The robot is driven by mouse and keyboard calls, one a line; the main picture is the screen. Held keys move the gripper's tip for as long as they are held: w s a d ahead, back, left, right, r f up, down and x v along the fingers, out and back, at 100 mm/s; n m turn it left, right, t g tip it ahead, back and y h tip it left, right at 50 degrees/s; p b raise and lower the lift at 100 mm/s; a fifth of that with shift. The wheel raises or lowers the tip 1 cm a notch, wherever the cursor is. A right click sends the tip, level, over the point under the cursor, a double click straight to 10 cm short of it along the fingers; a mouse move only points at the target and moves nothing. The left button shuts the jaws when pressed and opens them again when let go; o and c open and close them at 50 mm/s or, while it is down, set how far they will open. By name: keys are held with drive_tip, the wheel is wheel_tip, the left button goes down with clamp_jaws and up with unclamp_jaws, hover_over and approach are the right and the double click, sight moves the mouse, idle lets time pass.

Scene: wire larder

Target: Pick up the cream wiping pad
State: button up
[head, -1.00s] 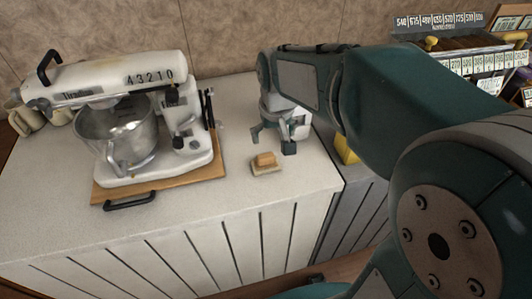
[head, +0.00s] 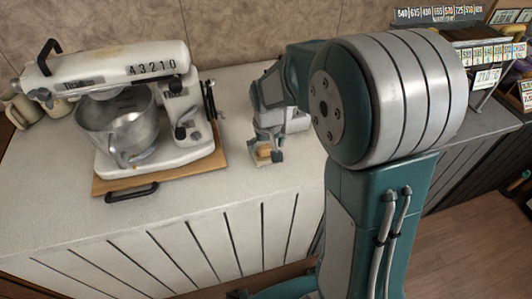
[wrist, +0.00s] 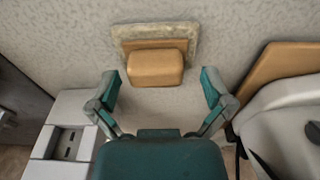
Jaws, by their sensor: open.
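The cream wiping pad (wrist: 184,38) lies flat on the pale counter, with a tan block-shaped grip (wrist: 155,68) on top. In the head view the pad (head: 258,162) is partly hidden by my gripper (head: 266,149). In the wrist view my gripper (wrist: 160,90) is open, its two fingers spread wider than the grip. The grip lies between the fingers' lines, slightly beyond the fingertips in the picture. Nothing is held, and I see no clear contact with the pad.
A white stand mixer (head: 110,75) with a metal bowl stands on a wooden board (head: 105,184) to the left. The board's edge and mixer show near the right finger in the wrist view.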

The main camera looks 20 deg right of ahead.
drive_tip(key=shift+w+f, duration=0.1)
drive_tip(key=shift+f, duration=0.55)
drive_tip(key=shift+d, duration=0.25)
drive_tip(key=c, duration=0.9)
drive_tip(key=shift+c, duration=1)
drive_tip(key=shift+a, duration=0.1)
